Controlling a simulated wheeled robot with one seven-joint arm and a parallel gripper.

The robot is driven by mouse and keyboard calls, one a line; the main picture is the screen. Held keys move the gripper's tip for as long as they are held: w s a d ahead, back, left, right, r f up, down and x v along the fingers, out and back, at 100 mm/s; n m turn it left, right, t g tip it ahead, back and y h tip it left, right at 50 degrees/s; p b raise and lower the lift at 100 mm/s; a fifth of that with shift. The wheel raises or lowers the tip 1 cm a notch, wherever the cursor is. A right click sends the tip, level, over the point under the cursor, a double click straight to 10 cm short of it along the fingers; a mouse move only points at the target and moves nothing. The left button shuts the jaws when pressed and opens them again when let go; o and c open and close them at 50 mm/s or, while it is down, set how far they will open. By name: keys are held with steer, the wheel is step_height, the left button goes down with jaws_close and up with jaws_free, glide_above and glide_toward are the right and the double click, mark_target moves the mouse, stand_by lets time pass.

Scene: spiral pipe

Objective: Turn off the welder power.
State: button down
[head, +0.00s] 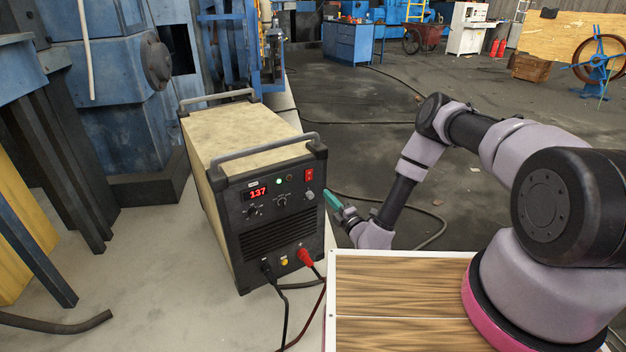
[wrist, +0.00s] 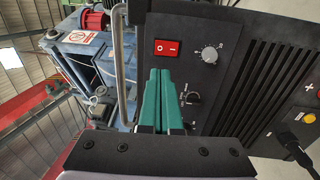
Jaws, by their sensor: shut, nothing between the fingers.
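The welder (head: 255,185) is a box with a cream top, a black front panel and two handles. Its red display (head: 258,192) is lit and reads 137. The red power switch (head: 309,175) is at the panel's upper right; in the wrist view the red switch (wrist: 166,47) lies just beyond my fingertips. My gripper (head: 327,193) has teal fingers, shut together and empty, close to the panel's right edge below the switch. In the wrist view the shut fingers (wrist: 160,72) point toward the switch and partly hide the panel. I cannot tell whether they touch the panel.
A grey knob (wrist: 210,54) is beside the switch. Black and red cables (head: 306,256) plug into the panel's bottom. A metal handle (wrist: 120,65) runs along the panel's edge, left of my fingers. Blue machinery (head: 115,95) stands behind at left. Open floor (head: 350,130) lies right of the welder.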

mark_target(309, 173)
steer(key=x, duration=1)
steer(key=shift+w+a+r, duration=0.1)
steer(key=shift+w+a, duration=0.1)
steer(key=shift+w, duration=0.05)
steer(key=shift+w+a+r, duration=0.1)
steer(key=shift+w+r, duration=0.1)
